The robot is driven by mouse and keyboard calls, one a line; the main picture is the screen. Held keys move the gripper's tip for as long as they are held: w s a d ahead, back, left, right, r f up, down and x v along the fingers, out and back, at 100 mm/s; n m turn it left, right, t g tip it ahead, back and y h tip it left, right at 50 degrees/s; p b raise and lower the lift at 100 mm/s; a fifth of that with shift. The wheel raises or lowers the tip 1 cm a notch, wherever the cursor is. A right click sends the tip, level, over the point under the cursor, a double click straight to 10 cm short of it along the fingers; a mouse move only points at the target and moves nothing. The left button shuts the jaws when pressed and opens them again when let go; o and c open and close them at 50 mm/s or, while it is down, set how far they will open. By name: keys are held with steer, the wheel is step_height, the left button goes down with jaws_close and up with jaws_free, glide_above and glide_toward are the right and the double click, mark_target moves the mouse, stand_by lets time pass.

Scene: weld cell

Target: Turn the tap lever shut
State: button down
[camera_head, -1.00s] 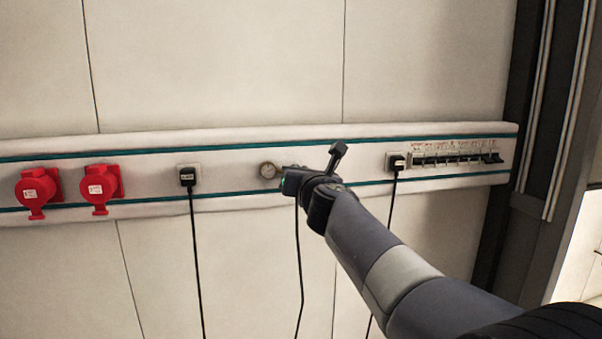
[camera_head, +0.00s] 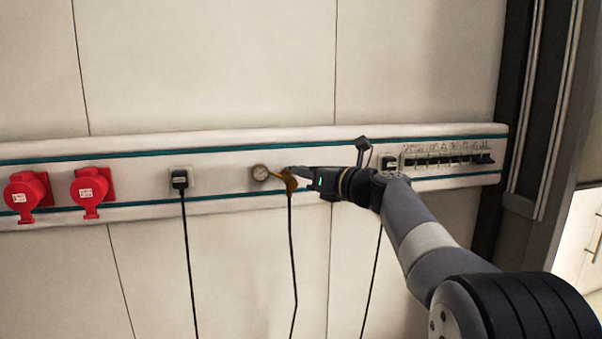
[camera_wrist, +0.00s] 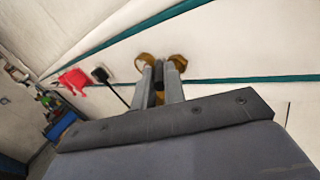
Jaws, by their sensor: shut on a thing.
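The brass tap (camera_head: 289,184) sits on the wall rail, just right of a round gauge (camera_head: 261,173). My gripper (camera_head: 291,171) reaches in from the right with its fingers at the tap. In the wrist view, my gripper (camera_wrist: 159,78) is shut on a dark narrow piece (camera_wrist: 158,74), which looks like the tap lever. Brass parts (camera_wrist: 177,62) show just beyond the fingertips and between the fingers. The lever's exact angle is hard to tell, as the fingers cover most of it.
Red sockets (camera_head: 92,190) and a black plug (camera_head: 180,178) are on the rail at left. Another plug (camera_head: 389,162) and a row of switches (camera_head: 447,157) lie close to my arm at right. A black line (camera_head: 293,250) hangs below the tap. The wall below is mostly clear.

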steer(key=shift+w+d+r+n+g+y, duration=0.1)
steer(key=shift+w+d+n+g+y, duration=0.25)
steer(key=shift+n+g+y, duration=0.9)
steer(key=shift+w+d+r+n+g+y, duration=0.15)
steer(key=shift+w+n+g+y, duration=0.35)
steer(key=shift+n+g, duration=0.8)
steer(key=shift+w+d+f+n+g+y, duration=0.1)
steer(key=shift+w+d+n+g+y, duration=0.4)
steer(key=shift+g, duration=1.25)
steer(key=shift+w+a+n+g+y, duration=0.1)
steer(key=shift+a+n+g+y, duration=0.15)
steer(key=shift+n+g, duration=0.3)
steer(key=c, duration=1.5)
jaws_free()
steer(key=shift+d, duration=0.1)
steer(key=d, duration=0.3)
steer(key=s+d, duration=0.1)
steer(key=d, duration=0.3)
steer(key=s+d, duration=0.1)
steer(key=d, duration=0.2)
steer(key=shift+d, duration=0.25)
